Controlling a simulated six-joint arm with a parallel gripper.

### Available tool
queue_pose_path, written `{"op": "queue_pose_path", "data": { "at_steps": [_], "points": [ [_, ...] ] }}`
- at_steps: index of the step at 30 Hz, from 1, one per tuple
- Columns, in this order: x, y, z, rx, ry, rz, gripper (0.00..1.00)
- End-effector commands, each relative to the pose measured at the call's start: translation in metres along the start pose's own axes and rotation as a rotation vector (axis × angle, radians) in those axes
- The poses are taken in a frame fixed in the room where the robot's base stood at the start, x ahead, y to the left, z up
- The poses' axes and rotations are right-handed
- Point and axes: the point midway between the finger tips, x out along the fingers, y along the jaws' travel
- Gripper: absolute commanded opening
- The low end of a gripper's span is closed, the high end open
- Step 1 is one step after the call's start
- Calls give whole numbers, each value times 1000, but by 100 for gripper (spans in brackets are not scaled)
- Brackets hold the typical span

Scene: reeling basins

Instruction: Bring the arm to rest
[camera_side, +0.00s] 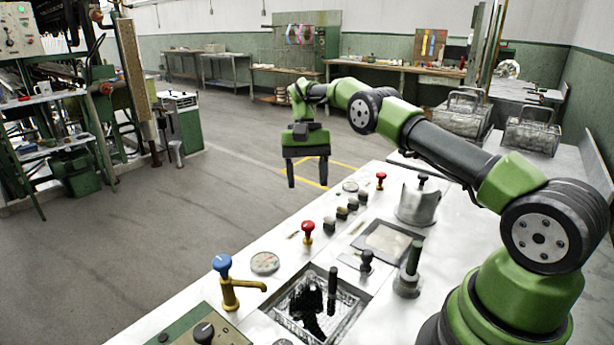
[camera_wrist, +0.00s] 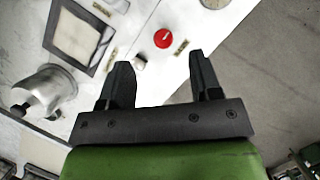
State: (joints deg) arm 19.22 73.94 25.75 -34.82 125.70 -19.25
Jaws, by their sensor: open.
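My gripper (camera_side: 307,180) hangs in the air with its two dark fingers pointing down, beyond the far left edge of the white worktop in the side view. The fingers stand apart with nothing between them. My arm is green and black and reaches in from the right, stretched out over the worktop. In the wrist view my gripper (camera_wrist: 155,78) is open and empty. A red knob (camera_wrist: 164,38) on the worktop shows beyond the fingers there.
The worktop (camera_side: 190,312) carries a basin (camera_side: 290,322), a blue-topped tap (camera_side: 223,266), red knobs (camera_side: 308,230), a metal pot (camera_side: 418,203) and a dark-handled lever (camera_side: 411,262). Wire baskets (camera_side: 531,132) stand at the right. Open floor (camera_side: 225,215) lies left of the worktop.

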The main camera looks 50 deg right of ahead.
Motion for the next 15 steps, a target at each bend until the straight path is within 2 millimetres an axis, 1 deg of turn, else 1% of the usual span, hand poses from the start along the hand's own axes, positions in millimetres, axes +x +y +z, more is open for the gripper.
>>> {"op": "queue_pose_path", "data": {
  "at_steps": [5,8,11,14,15],
  "points": [
    [0,0,0,0,0,0,58],
    [-6,-2,3,-10,11,-1,58],
    [-25,-6,14,-42,47,-5,58],
    [-52,-11,35,-93,106,-13,58],
    [-64,-13,46,-117,135,-18,58]
  ]
}}
